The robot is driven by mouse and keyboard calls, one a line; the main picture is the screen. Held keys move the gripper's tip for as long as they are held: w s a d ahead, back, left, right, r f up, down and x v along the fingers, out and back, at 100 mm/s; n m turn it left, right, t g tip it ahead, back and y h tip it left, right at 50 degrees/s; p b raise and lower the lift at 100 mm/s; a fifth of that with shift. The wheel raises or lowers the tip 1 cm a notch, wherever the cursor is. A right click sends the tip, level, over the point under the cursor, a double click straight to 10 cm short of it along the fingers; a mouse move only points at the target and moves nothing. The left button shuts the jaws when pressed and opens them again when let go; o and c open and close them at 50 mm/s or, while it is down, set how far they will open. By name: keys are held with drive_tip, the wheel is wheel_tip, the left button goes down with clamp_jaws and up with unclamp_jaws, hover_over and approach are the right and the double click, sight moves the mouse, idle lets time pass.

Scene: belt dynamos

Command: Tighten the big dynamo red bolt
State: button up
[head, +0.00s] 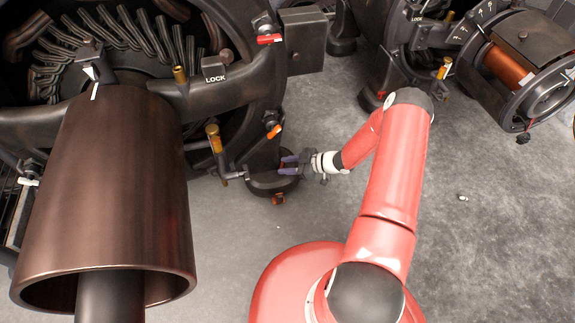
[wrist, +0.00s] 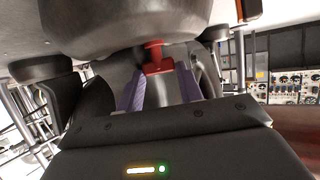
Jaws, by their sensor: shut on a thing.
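The big dynamo (head: 105,190) fills the left of the head view, with its dark foot (head: 262,183) on the floor. My gripper (head: 284,164) reaches in from the right, low down at this foot. In the wrist view my gripper (wrist: 160,76) has its two purple fingers on either side of the red bolt (wrist: 156,60), shut on it. The bolt's red head shows between the fingers, under a large dark rounded part. In the head view the fingers mostly hide the bolt, and its exact turn cannot be told.
An orange-handled lever (head: 215,138) and an orange-red part (head: 278,199) are close to my gripper. A smaller dynamo (head: 515,70) stands at upper right.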

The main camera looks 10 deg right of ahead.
drive_tip(key=shift+s, duration=0.1)
drive_tip(key=m+t+h, duration=0.2)
drive_tip(key=shift+s+a+m+t, duration=0.2)
drive_tip(key=shift+s+m+t, duration=0.1)
drive_tip(key=shift+m, duration=0.1)
drive_tip(key=m+t+h, duration=0.2)
drive_tip(key=m+h, duration=0.1)
drive_tip(key=shift+s+a+t, duration=0.2)
drive_tip(key=shift+a+t, duration=0.1)
drive_tip(key=shift+a, duration=0.05)
drive_tip(key=m+h, duration=0.1)
drive_tip(key=m+t+h, duration=0.1)
drive_tip(key=m+h+p, duration=0.1)
drive_tip(key=shift+s+a+m+t+h, duration=0.1)
drive_tip(key=shift+a+m+t+h, duration=0.2)
drive_tip(key=shift+m+h, duration=0.1)
drive_tip(key=shift+a+m+t+h, duration=0.15)
drive_tip(key=shift+m+t+h, duration=0.15)
drive_tip(key=shift+m+h, duration=1.1)
drive_tip(key=shift+h, duration=0.3)
drive_tip(key=o, duration=1)
